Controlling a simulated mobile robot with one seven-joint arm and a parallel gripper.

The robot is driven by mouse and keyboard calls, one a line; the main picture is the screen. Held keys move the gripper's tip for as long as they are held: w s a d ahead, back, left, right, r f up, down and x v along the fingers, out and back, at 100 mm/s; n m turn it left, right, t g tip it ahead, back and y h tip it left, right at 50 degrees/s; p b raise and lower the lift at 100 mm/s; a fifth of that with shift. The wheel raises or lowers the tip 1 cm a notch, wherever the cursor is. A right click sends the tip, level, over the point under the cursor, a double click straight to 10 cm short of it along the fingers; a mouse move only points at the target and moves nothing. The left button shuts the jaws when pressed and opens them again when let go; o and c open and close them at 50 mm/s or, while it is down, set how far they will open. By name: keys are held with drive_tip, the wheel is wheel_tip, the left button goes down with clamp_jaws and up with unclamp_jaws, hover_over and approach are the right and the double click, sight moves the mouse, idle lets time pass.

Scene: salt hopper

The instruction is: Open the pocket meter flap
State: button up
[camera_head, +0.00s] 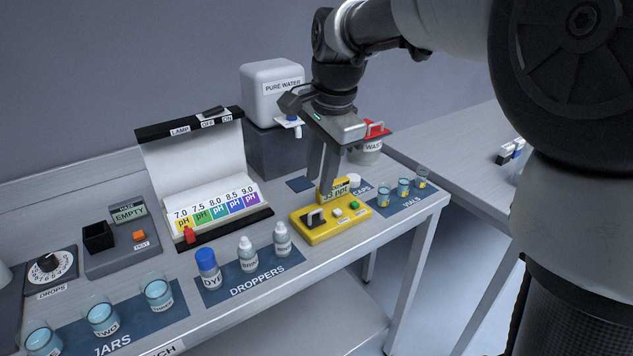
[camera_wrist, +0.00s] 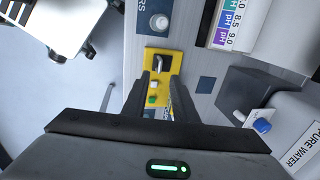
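The yellow pocket meter (camera_head: 325,232) sits on the bench, right of the droppers. Its display reads "33 ppt", with a white and a green button in front. At its left end is a dark flap (camera_head: 314,218) with a pale raised handle; it appears to lie shut. The wrist view shows the meter (camera_wrist: 176,60) and the flap handle (camera_wrist: 158,63) beyond my fingertips. My gripper (camera_head: 323,192) points down above the meter, near its display. In the wrist view its two fingers (camera_wrist: 163,82) stand apart with nothing between them. Contact with the meter cannot be told.
Dropper bottles (camera_head: 247,255) stand in front left of the meter, and vials (camera_head: 403,188) on a mat to its right. The pH card stand (camera_head: 200,165) is behind left. A red-topped waste jar (camera_head: 369,150) and the pure water tank (camera_head: 272,90) are behind.

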sight(315, 211)
drive_tip(key=f, duration=0.2)
drive_tip(key=w+f+b, duration=0.1)
drive_tip(key=f, duration=0.4)
drive_tip(key=shift+w+a+f, duration=0.2)
drive_tip(key=shift+a+f, duration=0.2)
drive_tip(key=shift+c, duration=0.5)
clamp_jaws()
